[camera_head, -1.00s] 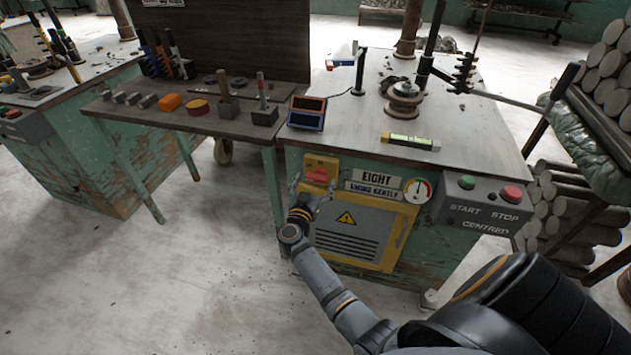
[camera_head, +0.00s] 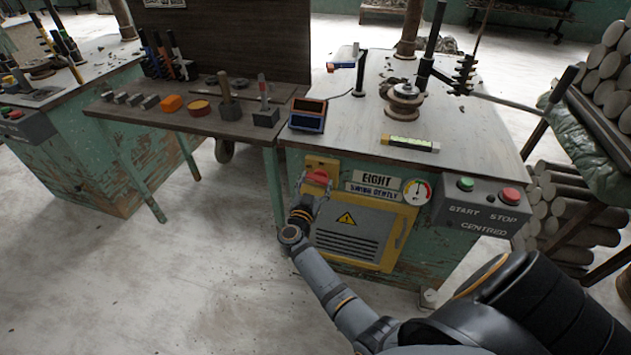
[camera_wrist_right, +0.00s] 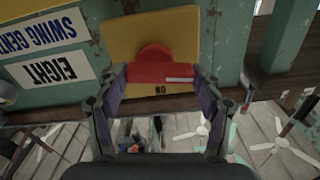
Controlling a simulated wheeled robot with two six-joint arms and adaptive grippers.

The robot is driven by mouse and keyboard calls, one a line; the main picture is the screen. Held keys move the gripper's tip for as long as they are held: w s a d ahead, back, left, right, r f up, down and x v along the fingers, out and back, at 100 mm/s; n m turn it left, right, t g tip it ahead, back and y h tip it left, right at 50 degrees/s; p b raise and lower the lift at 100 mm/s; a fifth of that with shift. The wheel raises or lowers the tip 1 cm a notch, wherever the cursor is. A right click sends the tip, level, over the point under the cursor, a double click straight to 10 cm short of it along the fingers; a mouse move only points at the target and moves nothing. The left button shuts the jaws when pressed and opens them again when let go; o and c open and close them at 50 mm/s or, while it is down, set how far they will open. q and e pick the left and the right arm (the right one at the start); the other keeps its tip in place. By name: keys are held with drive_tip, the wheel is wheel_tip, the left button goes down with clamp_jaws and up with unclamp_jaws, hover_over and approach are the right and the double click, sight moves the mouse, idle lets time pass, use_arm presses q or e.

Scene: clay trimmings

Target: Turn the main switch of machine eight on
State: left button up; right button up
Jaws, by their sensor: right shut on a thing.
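The main switch (camera_head: 317,176) is a red handle on a yellow plate (camera_head: 324,162), on the green front of machine eight, left of the EIGHT label (camera_head: 377,180). My right gripper (camera_head: 313,188) is at the switch, with its fingers on the handle. In the right wrist view, the gripper (camera_wrist_right: 162,82) is shut on the red handle (camera_wrist_right: 150,72), one finger at each end. The fingers partly hide the switch in the head view. My left gripper is out of view.
A yellow-framed vent panel (camera_head: 350,232) with a warning sign is just below. A round gauge (camera_head: 417,191) and a grey start/stop box (camera_head: 480,206) are to the right. A side table (camera_head: 190,122) with tools stands left. Open floor lies in front.

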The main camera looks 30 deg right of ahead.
drive_tip(key=m+p, duration=0.1)
drive_tip(key=m, duration=0.1)
drive_tip(key=shift+r+m, duration=0.2)
drive_tip(key=shift+m, duration=0.2)
drive_tip(key=shift+m+p, duration=0.3)
drive_tip(key=shift+m, duration=0.6)
drive_tip(key=m, duration=0.3)
drive_tip(key=shift+s+d+m, duration=0.1)
drive_tip(key=shift+m, duration=0.2)
drive_tip(key=m, duration=0.3)
drive_tip(key=shift+s+d+m, duration=0.1)
drive_tip(key=shift+m, duration=0.2)
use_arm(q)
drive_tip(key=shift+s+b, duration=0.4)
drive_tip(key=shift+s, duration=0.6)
use_arm(e)
drive_tip(key=shift+m, duration=2.1)
drive_tip(key=shift+s, duration=0.1)
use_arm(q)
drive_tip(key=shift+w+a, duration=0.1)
use_arm(e)
drive_tip(key=o, duration=1.2)
drive_tip(key=shift+c, duration=0.2)
